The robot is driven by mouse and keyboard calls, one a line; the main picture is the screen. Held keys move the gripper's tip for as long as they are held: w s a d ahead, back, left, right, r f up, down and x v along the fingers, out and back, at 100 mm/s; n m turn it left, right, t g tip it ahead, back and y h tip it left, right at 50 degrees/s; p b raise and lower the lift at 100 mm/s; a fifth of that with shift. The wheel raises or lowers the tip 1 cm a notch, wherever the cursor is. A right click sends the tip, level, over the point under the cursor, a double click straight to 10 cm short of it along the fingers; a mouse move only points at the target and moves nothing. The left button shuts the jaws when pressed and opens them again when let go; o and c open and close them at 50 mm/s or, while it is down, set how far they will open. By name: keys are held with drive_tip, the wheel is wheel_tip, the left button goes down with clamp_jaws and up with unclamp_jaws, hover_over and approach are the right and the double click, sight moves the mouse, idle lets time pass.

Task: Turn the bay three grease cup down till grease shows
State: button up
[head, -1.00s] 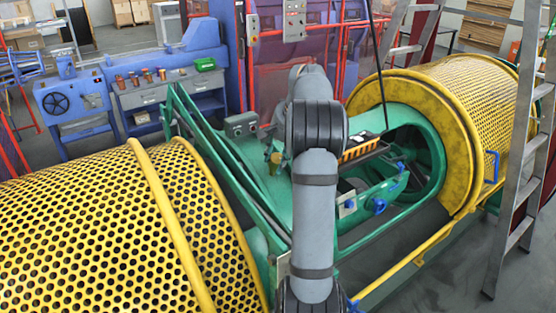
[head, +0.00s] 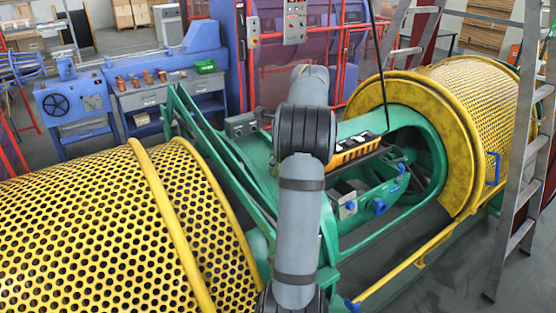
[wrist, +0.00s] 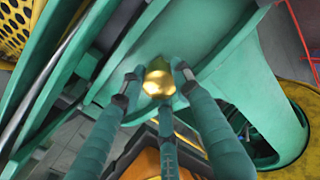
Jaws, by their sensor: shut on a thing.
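The brass grease cup (wrist: 158,77) shows in the wrist view as a shiny gold faceted piece against the green frame. My gripper (wrist: 157,88) has its teal fingers around it, one at the left, one at the right and one below, shut on the cup. I cannot make out any grease on it. In the head view my own arm hides the gripper and the cup. The green cradle frame (head: 352,132) of the bay lies behind and to the right of my arm.
Yellow perforated drums stand at left (head: 90,235) and right (head: 483,95). An orange-and-black unit (head: 355,151) and blue knobs (head: 379,206) sit in the cradle opening. A stepladder (head: 522,160) stands at far right. A cable (head: 379,60) hangs above.

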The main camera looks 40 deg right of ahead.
drive_tip(key=shift+d+r+m, duration=0.15)
drive_tip(key=shift+d+m, duration=0.15)
drive_tip(key=shift+m, duration=0.6)
drive_tip(key=shift+s, duration=0.15)
drive_tip(key=o, duration=1.1)
drive_tip(key=shift+d, duration=0.15)
drive_tip(key=shift+c, duration=0.2)
drive_tip(key=shift+o, duration=0.5)
drive_tip(key=shift+f, duration=0.25)
drive_tip(key=v, duration=0.8)
drive_tip(key=shift+a, duration=0.25)
drive_tip(key=shift+r, duration=0.15)
